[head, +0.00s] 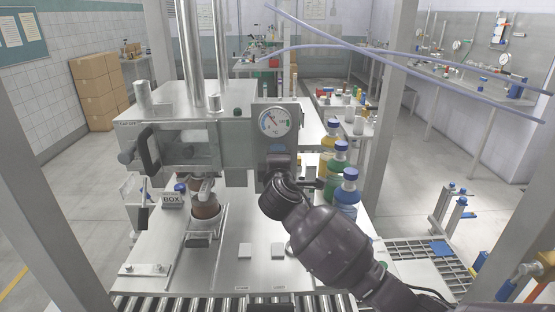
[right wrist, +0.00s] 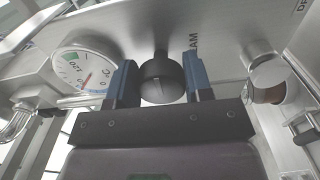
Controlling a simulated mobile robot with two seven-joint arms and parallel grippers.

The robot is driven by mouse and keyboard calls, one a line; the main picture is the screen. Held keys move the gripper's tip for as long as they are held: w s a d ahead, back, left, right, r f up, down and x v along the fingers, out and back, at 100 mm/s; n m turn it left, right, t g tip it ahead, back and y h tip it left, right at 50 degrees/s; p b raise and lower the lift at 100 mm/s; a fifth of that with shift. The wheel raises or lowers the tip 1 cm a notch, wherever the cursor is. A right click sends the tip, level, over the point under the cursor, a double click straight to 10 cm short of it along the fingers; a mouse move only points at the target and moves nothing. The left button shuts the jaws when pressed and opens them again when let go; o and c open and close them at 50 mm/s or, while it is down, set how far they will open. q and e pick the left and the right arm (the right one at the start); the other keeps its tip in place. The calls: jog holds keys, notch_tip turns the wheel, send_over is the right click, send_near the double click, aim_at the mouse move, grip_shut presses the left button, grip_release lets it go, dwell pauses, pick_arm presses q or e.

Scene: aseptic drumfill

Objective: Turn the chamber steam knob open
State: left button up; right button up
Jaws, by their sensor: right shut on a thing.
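The dark round steam knob (right wrist: 162,82) sits on the steel panel in the right wrist view, with part of a label ending in "AM" beside it. My right gripper (right wrist: 160,80) has its two blue-padded fingers on either side of the knob and is shut on it. In the head view my right gripper (head: 279,160) is at the panel just below the round gauge (head: 273,122) and hides the knob. The gauge also shows in the right wrist view (right wrist: 84,70), left of the fingers. My left gripper is in neither view.
The steel chamber (head: 185,145) with a black handle (head: 148,150) stands left of the panel. A brown container (head: 206,208) sits below it. Several blue-capped bottles (head: 346,185) stand close to the right of my right arm. A roller conveyor (head: 190,303) runs along the front.

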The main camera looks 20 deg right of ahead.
jog(key=o, duration=0.9)
jog(key=shift+s, duration=0.1)
jog(key=v, duration=1)
jog(key=shift+s+a, duration=0.1)
jog(key=shift+s, duration=0.25)
